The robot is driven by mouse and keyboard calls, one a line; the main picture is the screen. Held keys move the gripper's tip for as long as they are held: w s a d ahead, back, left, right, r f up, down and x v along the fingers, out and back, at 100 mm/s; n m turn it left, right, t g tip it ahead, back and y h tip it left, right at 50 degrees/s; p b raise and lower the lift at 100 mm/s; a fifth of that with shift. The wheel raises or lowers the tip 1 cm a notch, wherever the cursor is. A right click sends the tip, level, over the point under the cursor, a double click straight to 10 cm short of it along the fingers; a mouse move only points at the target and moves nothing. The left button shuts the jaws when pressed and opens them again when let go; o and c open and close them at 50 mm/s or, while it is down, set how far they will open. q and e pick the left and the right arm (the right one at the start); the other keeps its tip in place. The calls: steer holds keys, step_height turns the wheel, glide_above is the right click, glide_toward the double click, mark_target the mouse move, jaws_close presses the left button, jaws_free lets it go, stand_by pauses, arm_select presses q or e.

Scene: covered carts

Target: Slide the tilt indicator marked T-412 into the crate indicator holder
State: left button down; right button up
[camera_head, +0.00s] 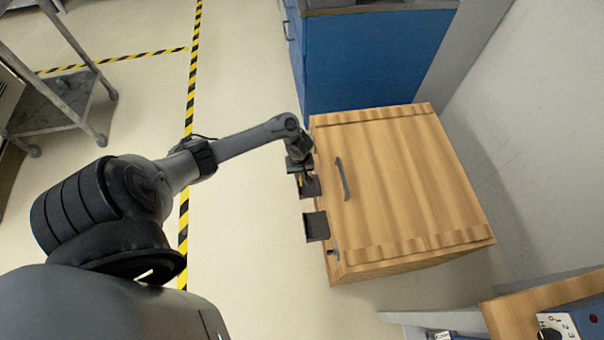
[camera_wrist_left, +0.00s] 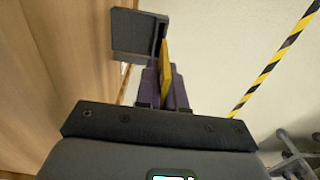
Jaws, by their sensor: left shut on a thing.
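My left gripper (camera_head: 301,178) is at the left side of the wooden crate (camera_head: 400,185). In the left wrist view its purple fingers (camera_wrist_left: 165,90) are shut on a thin yellow piece, the tilt indicator (camera_wrist_left: 166,65), seen nearly edge-on. Its T-412 mark cannot be read. A dark holder (camera_wrist_left: 138,35) on the crate side lies just beyond the fingertips, left of the indicator's far end. I cannot tell whether they touch. In the head view a dark square bracket (camera_head: 316,226) shows on the crate's left edge, below the gripper. My right gripper is not in view.
The crate has a dark handle (camera_head: 343,179) on its top. A blue cabinet (camera_head: 372,60) stands behind it. A metal cart (camera_head: 55,95) stands at the far left. A blue box with a dial (camera_head: 572,325) is at the lower right. The floor left of the crate is clear.

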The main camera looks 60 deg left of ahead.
arm_select(q)
steer(key=shift+r+p, duration=0.2)
steer(key=shift+p, duration=0.65)
step_height(320, 180, down, 3)
steer(key=shift+w+b, duration=0.1)
steer(key=shift+b, duration=0.9)
steer(key=shift+f+b, duration=0.85)
steer(key=shift+f, duration=0.7)
steer(key=shift+p, duration=0.5)
steer(key=shift+p, duration=0.4)
